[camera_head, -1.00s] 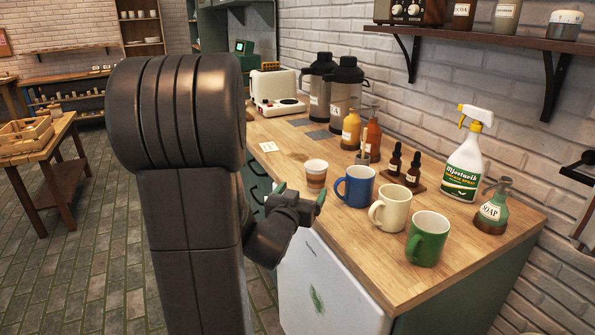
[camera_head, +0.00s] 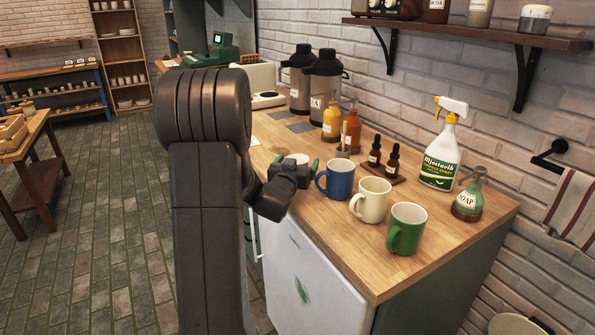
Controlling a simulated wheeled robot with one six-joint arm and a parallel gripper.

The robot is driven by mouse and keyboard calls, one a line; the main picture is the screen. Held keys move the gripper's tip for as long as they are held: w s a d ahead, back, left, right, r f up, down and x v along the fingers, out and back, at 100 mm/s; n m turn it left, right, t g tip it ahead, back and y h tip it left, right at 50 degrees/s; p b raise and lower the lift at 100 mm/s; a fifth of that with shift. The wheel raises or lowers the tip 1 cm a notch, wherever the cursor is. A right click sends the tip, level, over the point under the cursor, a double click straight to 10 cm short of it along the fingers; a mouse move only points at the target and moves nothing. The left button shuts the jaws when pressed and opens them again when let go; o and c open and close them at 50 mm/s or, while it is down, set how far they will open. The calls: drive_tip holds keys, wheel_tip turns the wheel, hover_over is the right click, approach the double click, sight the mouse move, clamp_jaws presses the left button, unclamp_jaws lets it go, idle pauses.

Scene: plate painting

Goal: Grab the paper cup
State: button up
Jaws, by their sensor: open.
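The paper cup (camera_head: 298,158) stands on the wooden counter, left of the blue mug. Only its white rim and a bit of its upper part show; my gripper hides the rest. My gripper (camera_head: 294,164) is open, with its green-tipped fingers apart at the left and right of the cup as seen here. I cannot tell whether the fingers reach around the cup or are still in front of it.
A blue mug (camera_head: 337,180) stands close right of my gripper, then a cream mug (camera_head: 370,202) and a green mug (camera_head: 406,230). Pump bottles (camera_head: 351,132) and dropper bottles (camera_head: 391,162) stand behind.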

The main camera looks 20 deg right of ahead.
drive_tip(key=shift+w+d, duration=0.2)
drive_tip(key=c, duration=1.1)
drive_tip(key=shift+o, duration=0.2)
